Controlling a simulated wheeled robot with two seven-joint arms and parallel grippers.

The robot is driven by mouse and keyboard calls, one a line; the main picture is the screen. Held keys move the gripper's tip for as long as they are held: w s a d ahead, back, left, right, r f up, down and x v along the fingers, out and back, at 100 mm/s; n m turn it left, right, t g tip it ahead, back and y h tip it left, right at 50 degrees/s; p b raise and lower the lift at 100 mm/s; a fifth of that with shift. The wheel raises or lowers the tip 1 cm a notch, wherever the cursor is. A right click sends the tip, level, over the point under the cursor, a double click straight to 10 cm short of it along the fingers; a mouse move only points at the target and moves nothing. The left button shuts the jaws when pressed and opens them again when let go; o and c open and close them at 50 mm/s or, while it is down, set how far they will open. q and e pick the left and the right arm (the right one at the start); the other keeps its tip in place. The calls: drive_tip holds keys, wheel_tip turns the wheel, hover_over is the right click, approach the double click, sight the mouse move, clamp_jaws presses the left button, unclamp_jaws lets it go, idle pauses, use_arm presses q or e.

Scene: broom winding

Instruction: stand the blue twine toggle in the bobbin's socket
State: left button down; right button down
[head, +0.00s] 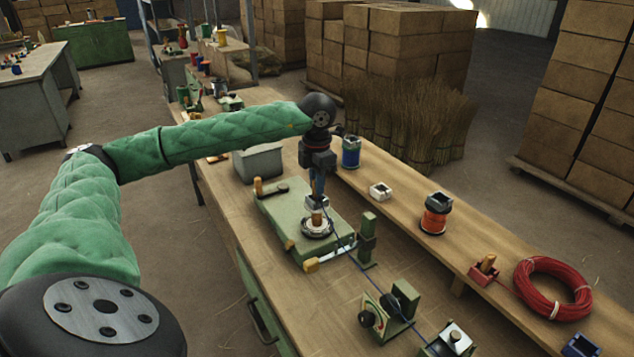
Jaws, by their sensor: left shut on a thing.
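My left gripper (317,203) points straight down over the green winding machine (292,208), shut on a small wooden toggle (317,216). The toggle is upright, its lower part just above or in the middle of the pale round bobbin (317,230). The fingertips hide its top, and I cannot tell whether its lower end is inside the socket. Blue twine (373,279) runs from the bobbin area down and right to the green clamp and guide blocks (392,308). My right gripper is not in view.
A green post (367,240) stands close right of the bobbin. A raised wooden shelf behind holds a blue spool (351,153), a white block (380,190), an orange spool (435,214), a red block with a peg (484,270) and a red coil (552,289). A grey bin (258,163) stands behind the machine.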

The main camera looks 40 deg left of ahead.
use_arm(q)
drive_tip(key=shift+f+b, duration=0.6)
drive_tip(key=shift+f, duration=0.15)
drive_tip(key=c, duration=1.3)
unclamp_jaws()
drive_tip(key=shift+c, duration=0.2)
drive_tip(key=shift+r, duration=0.1)
wheel_tip(320, 180, up, 6)
drive_tip(key=shift+r+b, duration=0.1)
drive_tip(key=shift+b, duration=0.55)
drive_tip(key=shift+r, duration=0.75)
